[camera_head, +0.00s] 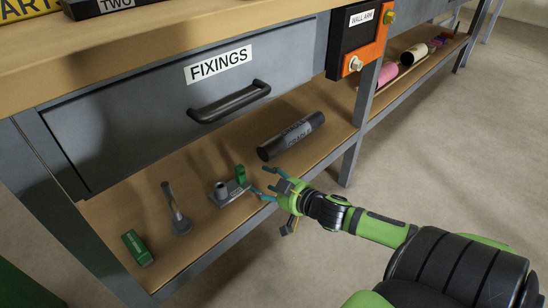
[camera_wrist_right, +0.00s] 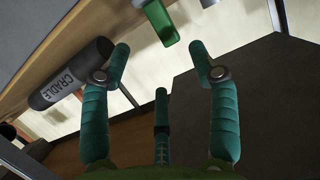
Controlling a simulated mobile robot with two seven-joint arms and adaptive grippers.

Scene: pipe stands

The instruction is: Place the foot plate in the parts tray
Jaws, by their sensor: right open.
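A flat grey plate with a short round socket (camera_head: 222,191), which looks like the foot plate, lies on the lower shelf with a green block (camera_head: 240,174) at its far end. My right gripper (camera_head: 262,182) is open and empty, just right of that plate and apart from it. In the right wrist view its teal fingers (camera_wrist_right: 159,48) are spread, with a green piece (camera_wrist_right: 161,22) beyond them near the top edge. A yellow label reading "PART" (camera_head: 28,9), cut off at the top left, may belong to the parts tray. My left gripper is not in view.
A dark cylinder marked "CRADLE" (camera_head: 291,136) lies behind my right gripper; it also shows in the wrist view (camera_wrist_right: 72,76). The FIXINGS drawer (camera_head: 150,125) and worktop overhang the shelf.

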